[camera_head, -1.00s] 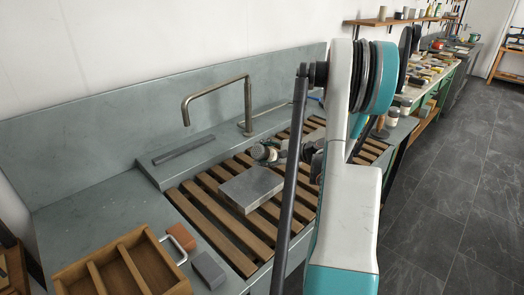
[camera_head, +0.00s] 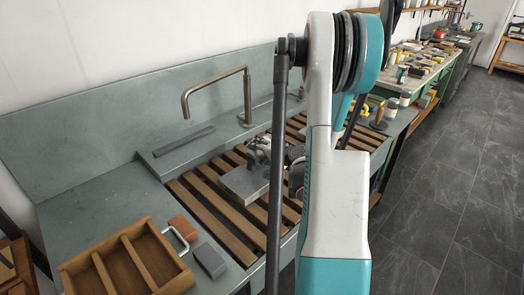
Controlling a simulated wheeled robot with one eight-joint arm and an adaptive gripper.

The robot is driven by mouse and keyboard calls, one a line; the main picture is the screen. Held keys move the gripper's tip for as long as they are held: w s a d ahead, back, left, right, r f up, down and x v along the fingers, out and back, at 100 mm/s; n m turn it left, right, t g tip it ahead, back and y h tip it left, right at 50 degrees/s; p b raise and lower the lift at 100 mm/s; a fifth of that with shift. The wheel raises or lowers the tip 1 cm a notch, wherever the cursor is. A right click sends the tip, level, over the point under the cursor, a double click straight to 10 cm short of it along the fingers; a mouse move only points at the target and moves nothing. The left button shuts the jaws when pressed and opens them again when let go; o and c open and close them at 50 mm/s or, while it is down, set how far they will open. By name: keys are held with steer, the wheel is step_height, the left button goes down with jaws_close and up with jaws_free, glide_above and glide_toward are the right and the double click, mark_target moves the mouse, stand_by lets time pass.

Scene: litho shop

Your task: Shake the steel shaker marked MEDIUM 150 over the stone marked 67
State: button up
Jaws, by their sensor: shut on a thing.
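A grey stone slab (camera_head: 240,183) lies flat on the wooden slats of the sink. Its number cannot be read from here. My gripper (camera_head: 258,149) is just above and behind the slab's far right part, partly hidden by my own arm. It is shut on a small, pale metallic thing that fits the steel shaker. The shaker's marking cannot be read, and its tilt is hard to tell at this size.
A bent tap (camera_head: 215,84) rises behind the slats. A wooden divided tray (camera_head: 70,272), a reddish-brown block (camera_head: 183,228) and a grey block (camera_head: 210,260) are at the front left. Several small containers stand on the counter beyond my arm. The left grey counter (camera_head: 100,205) is mostly clear.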

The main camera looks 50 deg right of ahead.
steer(key=shift+w+a+b, duration=0.2)
steer(key=shift+a+b, duration=0.25)
steer(key=shift+a, duration=1.6)
steer(key=shift+w+a+b, duration=0.2)
steer(key=shift+a+b, duration=0.2)
steer(key=shift+a, duration=1.6)
steer(key=shift+s+a+b, duration=0.15)
steer(key=shift+s+b, duration=0.15)
steer(key=shift+s, duration=1.1)
steer(key=shift+s+a+b, duration=0.15)
steer(key=shift+s+b, duration=0.1)
steer(key=shift+s, duration=1.15)
steer(key=shift+s+d, duration=0.35)
steer(key=shift+d, duration=1.5)
steer(key=shift+s+d, duration=0.15)
steer(key=shift+d, duration=1.6)
steer(key=shift+s+d, duration=0.2)
steer(key=shift+d, duration=1.5)
steer(key=shift+r, duration=0.1)
